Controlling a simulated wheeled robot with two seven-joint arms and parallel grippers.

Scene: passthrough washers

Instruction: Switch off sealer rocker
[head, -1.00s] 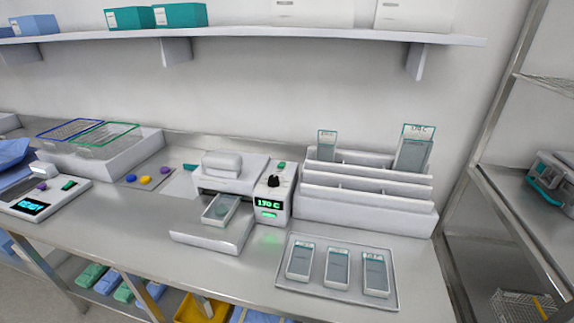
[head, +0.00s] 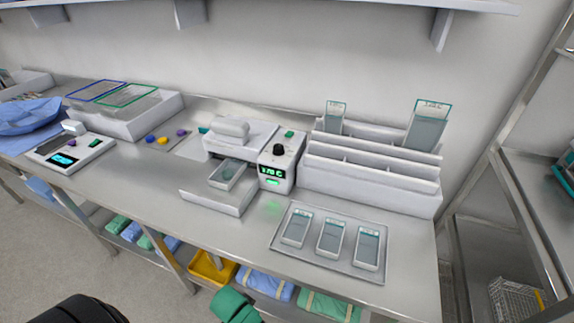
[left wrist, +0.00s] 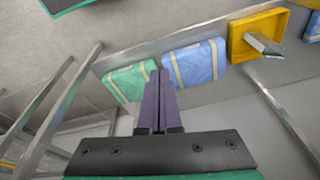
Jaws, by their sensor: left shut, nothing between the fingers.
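The white sealer (head: 240,135) stands on the steel bench in the head view. Its control box has a black knob (head: 279,150), a small green rocker (head: 289,134) on top towards the back, a lit green display (head: 271,170) and a glowing green strip below it. Which way the rocker is tilted is too small to tell. In the left wrist view my left gripper (left wrist: 160,75) has its purple fingers together and empty. It is low, facing the shelf under the bench, away from the sealer. My right gripper does not show.
A tray (head: 275,249) with several pouches lies right of the sealer, before a white rack (head: 370,180). Left are a scale-like device (head: 70,152) and a white bin (head: 165,113). A yellow bin (left wrist: 250,30) and folded packs (left wrist: 197,63) lie below.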

